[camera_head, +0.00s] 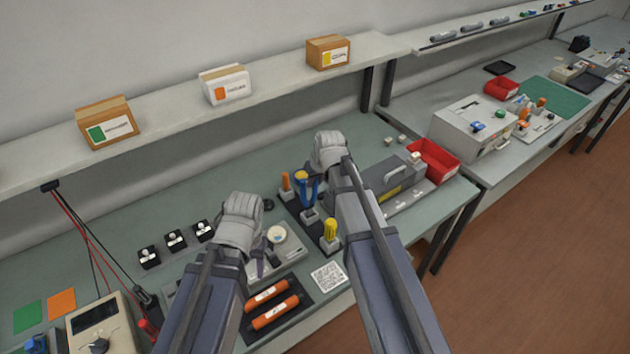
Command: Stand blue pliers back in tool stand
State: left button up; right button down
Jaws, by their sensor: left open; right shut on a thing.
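The blue pliers (309,190) are roughly upright, just below and left of my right gripper (318,172), over the dark tool stand (296,209). My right gripper is shut on the blue pliers; its fingers are mostly hidden behind its own wrist. I cannot tell whether the pliers' lower end is inside a holder. An orange-handled tool (286,183) stands to their left, and a yellow-handled tool (330,230) stands nearer to me in a grey holder. My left gripper (259,263) is open, pointing down near a grey device with a round dial, left of the stand.
A grey machine with a handle (387,178) and a red bin (436,160) stand to the right. Two orange cartridges (272,304) lie in a dark tray in front. Several black-and-white blocks (176,239) sit left. A shelf with boxes (228,85) runs above the back.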

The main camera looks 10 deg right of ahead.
jog(key=shift+f+b, duration=0.6)
jog(key=shift+f, duration=0.1)
jog(key=shift+f+b, duration=0.8)
jog(key=shift+b, duration=0.05)
dwell(0.7)
jog(key=c, duration=0.7)
grip_release()
jog(key=p+v, duration=0.7)
jog(key=v, duration=0.1)
jog(key=shift+w, duration=0.1)
